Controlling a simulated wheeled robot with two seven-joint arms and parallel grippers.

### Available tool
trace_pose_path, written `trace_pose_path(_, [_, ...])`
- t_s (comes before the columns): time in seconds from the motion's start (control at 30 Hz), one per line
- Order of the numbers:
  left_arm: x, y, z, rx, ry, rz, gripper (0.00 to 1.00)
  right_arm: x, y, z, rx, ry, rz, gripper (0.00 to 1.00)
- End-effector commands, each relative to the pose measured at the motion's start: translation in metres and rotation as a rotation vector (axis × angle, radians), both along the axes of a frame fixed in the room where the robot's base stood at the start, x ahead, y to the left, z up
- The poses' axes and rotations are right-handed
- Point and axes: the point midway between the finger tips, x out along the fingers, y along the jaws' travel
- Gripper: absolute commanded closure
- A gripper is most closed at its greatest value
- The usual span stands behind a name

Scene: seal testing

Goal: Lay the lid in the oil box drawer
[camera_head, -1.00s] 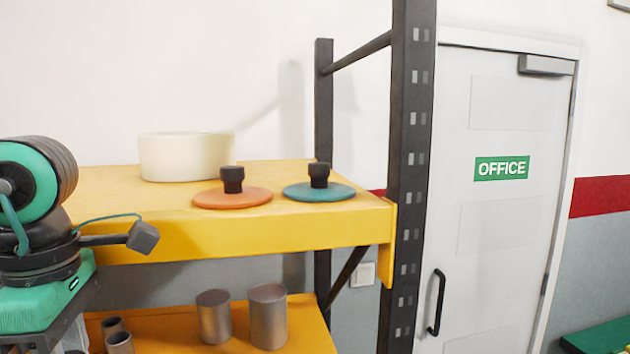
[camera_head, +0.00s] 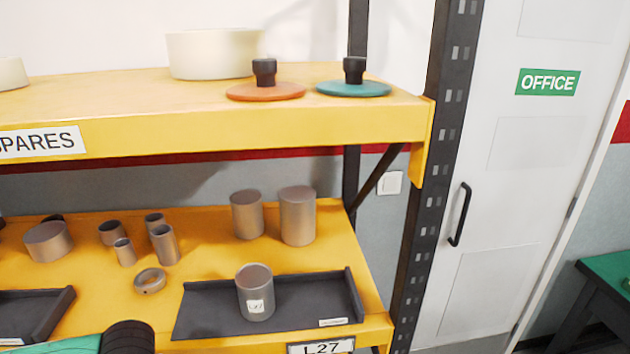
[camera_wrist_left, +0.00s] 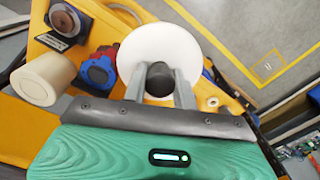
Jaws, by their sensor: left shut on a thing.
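My left gripper (camera_wrist_left: 160,88) is shut on the dark knob of a white round lid (camera_wrist_left: 160,42) in the left wrist view. The lid is beyond the fingers, and its disc covers part of the yellow surface below. In the head view, an orange lid (camera_head: 264,92) and a teal lid (camera_head: 353,88), each with a black knob, lie side by side on the upper yellow shelf. I cannot make out the oil box drawer in either view. My right gripper is not in view.
A cream round pot (camera_head: 212,55) stands on the upper shelf. The lower shelf holds several metal cylinders and a dark tray (camera_head: 205,308) with a labelled cylinder (camera_head: 255,293). Beside the held lid are a cream cylinder (camera_wrist_left: 44,79) and a blue-red part (camera_wrist_left: 98,70).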

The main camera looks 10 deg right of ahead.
Motion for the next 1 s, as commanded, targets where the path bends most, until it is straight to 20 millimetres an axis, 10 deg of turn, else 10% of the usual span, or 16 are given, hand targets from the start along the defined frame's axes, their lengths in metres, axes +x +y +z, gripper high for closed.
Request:
trace_pose_path(0.4, [-0.004, 0.015, -0.139, -0.001, 0.001, -0.43, 1.0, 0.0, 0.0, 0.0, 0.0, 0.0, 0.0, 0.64])
trace_pose_path(1.0, [-0.002, 0.007, -0.132, -0.01, -0.007, -0.431, 1.0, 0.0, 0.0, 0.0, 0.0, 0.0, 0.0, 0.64])
